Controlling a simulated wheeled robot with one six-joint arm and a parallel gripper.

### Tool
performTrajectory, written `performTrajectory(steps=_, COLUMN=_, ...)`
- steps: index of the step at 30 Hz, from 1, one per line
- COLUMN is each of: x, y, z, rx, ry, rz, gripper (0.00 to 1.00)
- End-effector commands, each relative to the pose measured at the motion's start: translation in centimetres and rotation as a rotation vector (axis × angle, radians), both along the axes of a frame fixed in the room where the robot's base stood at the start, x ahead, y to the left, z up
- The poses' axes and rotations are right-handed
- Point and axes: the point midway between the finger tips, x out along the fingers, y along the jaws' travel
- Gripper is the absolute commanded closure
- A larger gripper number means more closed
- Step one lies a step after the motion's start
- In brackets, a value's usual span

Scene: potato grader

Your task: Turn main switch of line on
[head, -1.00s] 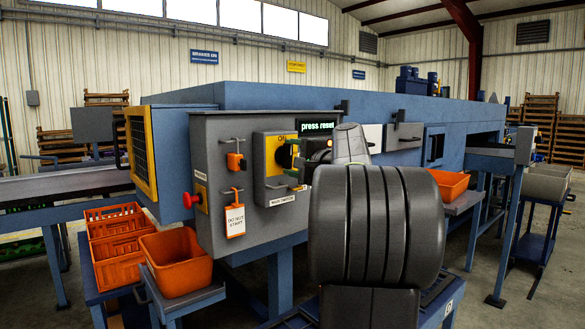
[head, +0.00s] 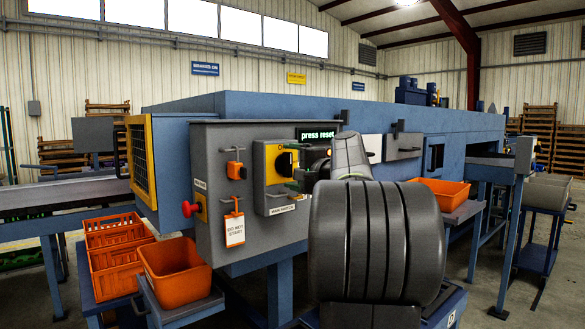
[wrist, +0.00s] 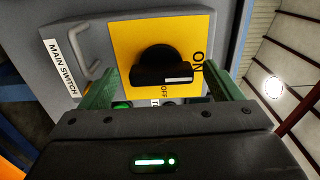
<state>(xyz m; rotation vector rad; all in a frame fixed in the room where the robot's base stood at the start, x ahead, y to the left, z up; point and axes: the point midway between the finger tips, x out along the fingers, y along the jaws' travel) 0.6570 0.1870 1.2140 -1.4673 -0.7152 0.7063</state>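The main switch is a black rotary knob (wrist: 160,66) on a yellow plate (wrist: 125,40), marked ON and OFF. In the wrist view the knob's bar lies crosswise, with a white mark near its right end. The knob (head: 285,162) also shows in the head view on the grey cabinet's front, partly behind my gripper. My gripper (wrist: 164,76) is open, its green fingers apart on either side of the knob; I cannot tell whether they touch it. The "MAIN SWITCH" label (wrist: 61,66) is left of the plate.
An orange padlock (head: 235,169) hangs on a hook left of the switch, above a "DO NOT START" tag (head: 234,231). A metal handle (wrist: 92,68) stands beside the plate. A red button (head: 190,208) is on the cabinet's left. A display (head: 316,133) reads "press reset". Orange bins (head: 178,272) stand below.

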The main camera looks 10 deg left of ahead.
Motion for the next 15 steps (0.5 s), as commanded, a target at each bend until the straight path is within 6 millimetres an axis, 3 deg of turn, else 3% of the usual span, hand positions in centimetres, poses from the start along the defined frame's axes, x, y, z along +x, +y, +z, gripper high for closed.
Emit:
performTrajectory(steps=8, x=-0.5, y=-0.7, z=0.1, rx=0.001, ry=-0.001, rz=-0.002, gripper=0.15)
performTrajectory(steps=15, x=-3.4, y=-4.6, z=0.1, rx=0.002, ry=-0.001, rz=-0.007, gripper=0.15)
